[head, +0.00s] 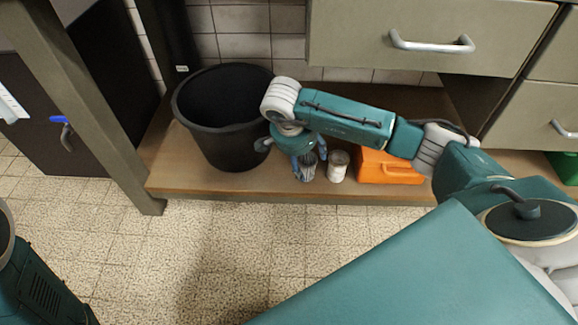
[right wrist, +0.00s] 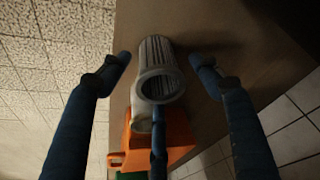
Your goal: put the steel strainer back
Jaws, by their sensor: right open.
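The steel strainer (head: 308,169) is a ribbed grey cylinder on the wooden lower shelf (head: 225,184), close to its front edge. In the right wrist view the strainer (right wrist: 155,55) has its open, hollow end towards the camera. My right gripper (head: 293,152) is above and around it in the head view, partly hiding it. In the right wrist view the gripper (right wrist: 160,64) is open, with fingers spread either side of the strainer and a third finger below it; a gap shows at both sides. My left gripper is out of view.
A pale can (head: 338,166) stands just right of the strainer, and an orange case (head: 388,170) lies beyond it. A large black bucket (head: 222,140) stands close on the left. Drawers (head: 430,40) hang above the shelf. The tiled floor in front is clear.

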